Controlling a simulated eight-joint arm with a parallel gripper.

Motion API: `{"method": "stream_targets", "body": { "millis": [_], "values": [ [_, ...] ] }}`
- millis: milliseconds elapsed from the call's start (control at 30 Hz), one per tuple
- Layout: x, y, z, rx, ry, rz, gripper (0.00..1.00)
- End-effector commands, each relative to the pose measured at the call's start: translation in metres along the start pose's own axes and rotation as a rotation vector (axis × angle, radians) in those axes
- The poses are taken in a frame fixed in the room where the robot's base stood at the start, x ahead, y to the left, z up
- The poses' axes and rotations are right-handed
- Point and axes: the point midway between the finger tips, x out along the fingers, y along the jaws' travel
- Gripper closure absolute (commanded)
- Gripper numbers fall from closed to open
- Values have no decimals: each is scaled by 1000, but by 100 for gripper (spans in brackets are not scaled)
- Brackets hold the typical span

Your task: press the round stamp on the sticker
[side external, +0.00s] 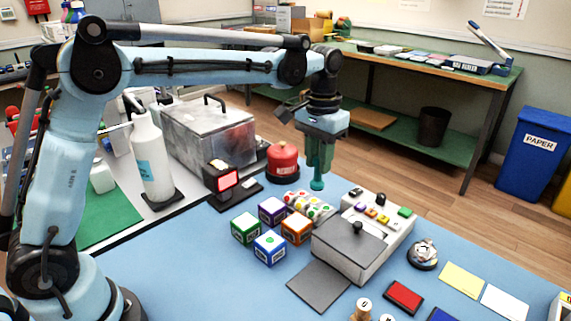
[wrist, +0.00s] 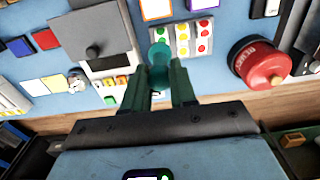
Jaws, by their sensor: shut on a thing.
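My gripper (side external: 319,165) points down above the blue table, shut on a teal round stamp (side external: 317,183). In the wrist view the stamp (wrist: 159,52) sits between the two green fingers of my gripper (wrist: 161,76). Its lower end appears clear of the table. Coloured dot stickers, red, yellow and green, lie on a white sticker holder (side external: 308,206) below and beside the stamp; it also shows in the wrist view (wrist: 202,38). I cannot tell which sticker is meant.
A grey-lidded box (side external: 352,245) with a black knob stands right of the stickers. Red pad (side external: 403,297), yellow card (side external: 461,280) and white card (side external: 505,303) lie front right.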

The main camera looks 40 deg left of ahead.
Motion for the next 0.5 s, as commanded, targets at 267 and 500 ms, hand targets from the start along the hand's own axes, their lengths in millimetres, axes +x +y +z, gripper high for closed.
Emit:
{"method": "stream_targets", "body": {
  "millis": [267, 500],
  "values": [
    [16, -3, -40, -1, 0, 0, 100],
    [24, -3, -47, -1, 0, 0, 100]
  ]
}}
